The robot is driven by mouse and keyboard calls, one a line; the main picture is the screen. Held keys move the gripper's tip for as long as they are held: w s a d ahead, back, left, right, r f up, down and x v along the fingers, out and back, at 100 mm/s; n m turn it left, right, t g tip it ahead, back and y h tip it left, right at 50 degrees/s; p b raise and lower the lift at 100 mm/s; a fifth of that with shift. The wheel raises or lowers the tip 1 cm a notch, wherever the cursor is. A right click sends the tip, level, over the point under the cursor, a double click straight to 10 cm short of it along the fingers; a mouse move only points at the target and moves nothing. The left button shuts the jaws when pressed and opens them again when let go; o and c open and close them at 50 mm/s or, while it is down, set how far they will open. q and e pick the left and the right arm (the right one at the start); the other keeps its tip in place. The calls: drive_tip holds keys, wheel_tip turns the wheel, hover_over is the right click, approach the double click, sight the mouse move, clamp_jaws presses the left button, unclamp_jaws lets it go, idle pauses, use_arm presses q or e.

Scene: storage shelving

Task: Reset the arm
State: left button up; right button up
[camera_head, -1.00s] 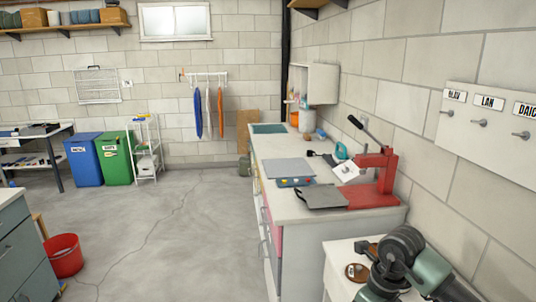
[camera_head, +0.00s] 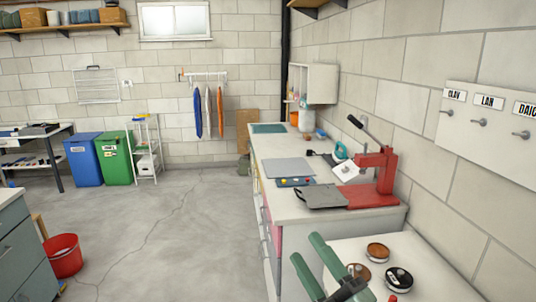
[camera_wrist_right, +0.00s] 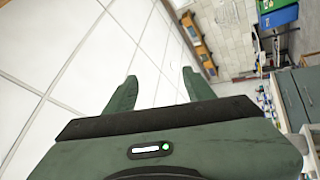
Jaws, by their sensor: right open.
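My right gripper (camera_head: 305,248) shows at the bottom of the head view, beside the near end of the white counter and in front of a small white table (camera_head: 420,255). Its two green fingers are apart and point up and to the left, with nothing between them. The right wrist view also shows the open, empty fingers (camera_wrist_right: 159,77), with ceiling panels, wall and shelving tilted behind them. My left gripper is in neither view.
A white counter (camera_head: 272,207) carries a red press (camera_head: 375,178) and a grey plate (camera_head: 290,168). Several round pieces lie on the small table. A wall panel with hooks (camera_head: 490,120) is at right. A red bucket (camera_head: 65,256) stands on open floor at left.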

drive_tip(key=s+d+f+m+g+h, duration=0.3)
drive_tip(key=d+f+m+h, duration=0.35)
drive_tip(key=f+m, duration=0.2)
drive_tip(key=s+d+f+m+g+h, duration=0.25)
drive_tip(key=d+f+m+h, duration=0.4)
drive_tip(key=f, duration=0.35)
drive_tip(key=s+f+m+g+y, duration=0.1)
drive_tip(key=s+f+m+g, duration=0.1)
drive_tip(key=s+f+g, duration=0.65)
drive_tip(key=s+f+m+g+y, duration=0.15)
drive_tip(key=s+f, duration=0.35)
drive_tip(key=s, duration=0.8)
wheel_tip(320, 180, down, 26)
drive_tip(key=g, duration=0.2)
drive_tip(key=s+d+f+g, duration=0.1)
drive_tip(key=s+d+f, duration=0.1)
drive_tip(key=s+f, duration=1.4)
drive_tip(key=shift+s+d+f+h, duration=0.2)
drive_tip(key=shift+s+h, duration=0.25)
drive_tip(key=shift+s, duration=0.5)
